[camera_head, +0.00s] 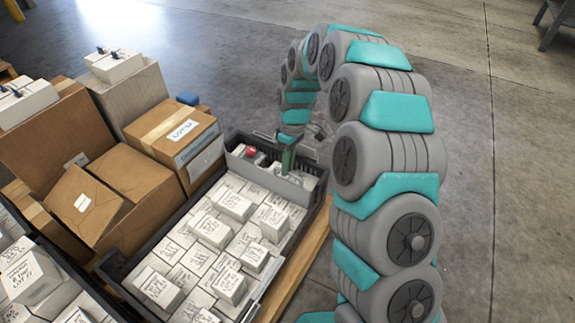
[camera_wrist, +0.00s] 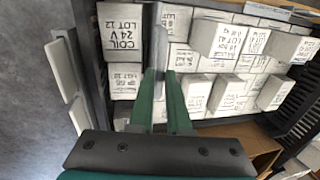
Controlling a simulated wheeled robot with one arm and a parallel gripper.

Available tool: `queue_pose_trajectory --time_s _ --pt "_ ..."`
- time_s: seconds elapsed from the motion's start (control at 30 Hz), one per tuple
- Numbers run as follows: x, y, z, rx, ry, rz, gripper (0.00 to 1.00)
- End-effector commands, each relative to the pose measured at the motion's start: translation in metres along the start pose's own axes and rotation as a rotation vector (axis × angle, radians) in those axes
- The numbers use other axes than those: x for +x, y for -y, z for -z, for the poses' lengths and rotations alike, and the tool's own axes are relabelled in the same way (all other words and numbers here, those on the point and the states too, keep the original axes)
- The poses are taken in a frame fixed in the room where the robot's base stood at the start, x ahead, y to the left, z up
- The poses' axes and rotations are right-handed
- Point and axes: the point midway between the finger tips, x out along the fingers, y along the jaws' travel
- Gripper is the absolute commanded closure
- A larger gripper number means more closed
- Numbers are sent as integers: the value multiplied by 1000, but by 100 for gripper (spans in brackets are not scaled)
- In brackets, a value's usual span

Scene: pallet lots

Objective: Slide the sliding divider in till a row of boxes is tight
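The black tray (camera_head: 112,266) holds rows of white labelled boxes (camera_head: 200,255). The grey sliding divider (camera_head: 268,179) crosses the tray near its far end. In the wrist view its upright grey plate (camera_wrist: 158,42) stands between boxes marked COIL 24 V (camera_wrist: 122,28) on the left and the many boxes on the right. My gripper (camera_head: 289,150) reaches down to the divider from above. In the wrist view its green fingers (camera_wrist: 161,76) straddle the plate's near end. I cannot tell whether both fingers press on it. Parts of the divider are hidden by the fingers.
Several white boxes (camera_head: 236,205) stand raised on the packed layer. A red knob (camera_head: 250,152) shows at the far end. Brown cartons (camera_head: 130,172) crowd the tray's left side. Open concrete floor (camera_head: 490,190) lies to the right, beyond my arm.

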Motion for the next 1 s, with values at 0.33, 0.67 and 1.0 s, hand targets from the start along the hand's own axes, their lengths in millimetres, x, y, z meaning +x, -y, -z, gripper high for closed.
queue_pose_trajectory --time_s 0.33,0.67,1.0 --pt "0 0 0 0 0 0 100" --pt "0 0 0 0 0 0 100" --pt "0 0 0 0 0 0 100"
